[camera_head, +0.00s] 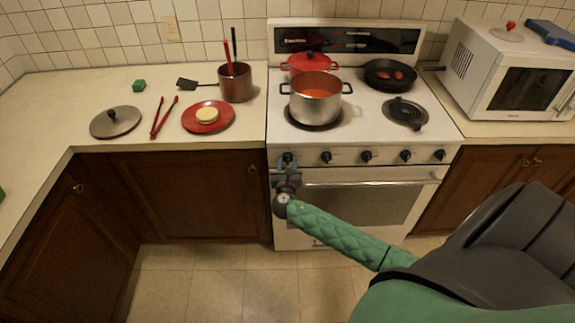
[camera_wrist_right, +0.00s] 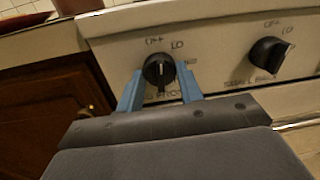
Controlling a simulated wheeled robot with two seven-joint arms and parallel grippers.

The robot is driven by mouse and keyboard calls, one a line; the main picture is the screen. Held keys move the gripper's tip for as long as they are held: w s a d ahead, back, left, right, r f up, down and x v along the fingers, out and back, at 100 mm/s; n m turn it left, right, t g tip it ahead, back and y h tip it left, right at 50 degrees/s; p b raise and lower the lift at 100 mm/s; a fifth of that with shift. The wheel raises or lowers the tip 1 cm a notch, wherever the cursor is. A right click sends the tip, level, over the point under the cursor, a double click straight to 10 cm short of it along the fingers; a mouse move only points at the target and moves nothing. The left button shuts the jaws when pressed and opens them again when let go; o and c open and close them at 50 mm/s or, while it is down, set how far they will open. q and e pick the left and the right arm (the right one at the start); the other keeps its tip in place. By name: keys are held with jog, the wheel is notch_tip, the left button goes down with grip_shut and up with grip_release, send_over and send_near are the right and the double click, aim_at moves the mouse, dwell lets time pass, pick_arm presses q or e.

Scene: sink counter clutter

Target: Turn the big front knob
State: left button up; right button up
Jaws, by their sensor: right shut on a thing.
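The stove (camera_head: 360,155) has a row of black knobs along its white front panel. The leftmost front knob (camera_head: 288,158) is partly behind my right gripper (camera_head: 286,170). In the right wrist view this knob (camera_wrist_right: 158,70) sits between the two blue fingers of my right gripper (camera_wrist_right: 160,88), with "OFF" and "LO" printed above it. The fingers are shut on the knob, one on each side. The knob's pointer ridge looks about upright. My left gripper is in neither view.
A second knob (camera_wrist_right: 270,54) is to the right in the wrist view. The oven handle (camera_head: 375,177) runs below the panel. A steel pot (camera_head: 316,104) with red contents, a red pot (camera_head: 308,63) and a black pan (camera_head: 390,75) stand on the stove top.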

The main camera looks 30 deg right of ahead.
jog(key=m+b, duration=0.3)
jog(key=m, duration=0.3)
jog(key=shift+f+b, duration=0.15)
jog(key=shift+b, duration=0.25)
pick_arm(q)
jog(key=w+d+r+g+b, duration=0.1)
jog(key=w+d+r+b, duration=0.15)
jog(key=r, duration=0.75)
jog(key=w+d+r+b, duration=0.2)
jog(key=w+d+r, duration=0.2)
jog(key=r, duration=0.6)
pick_arm(e)
jog(key=m+y, duration=0.1)
jog(key=m, duration=0.5)
jog(key=shift+s+m, duration=0.1)
jog(key=shift+m, duration=0.3)
jog(key=m+b, duration=0.2)
jog(key=m, duration=0.2)
jog(key=shift+d+y, duration=0.1)
jog(key=shift+y, duration=0.2)
jog(key=m+b, duration=0.2)
jog(key=m, duration=0.3)
jog(key=shift+m+t, duration=0.3)
pick_arm(q)
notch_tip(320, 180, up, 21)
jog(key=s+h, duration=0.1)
jog(key=shift+b, duration=0.35)
pick_arm(e)
jog(key=shift+m+y, duration=0.3)
jog(key=shift+m, duration=0.7)
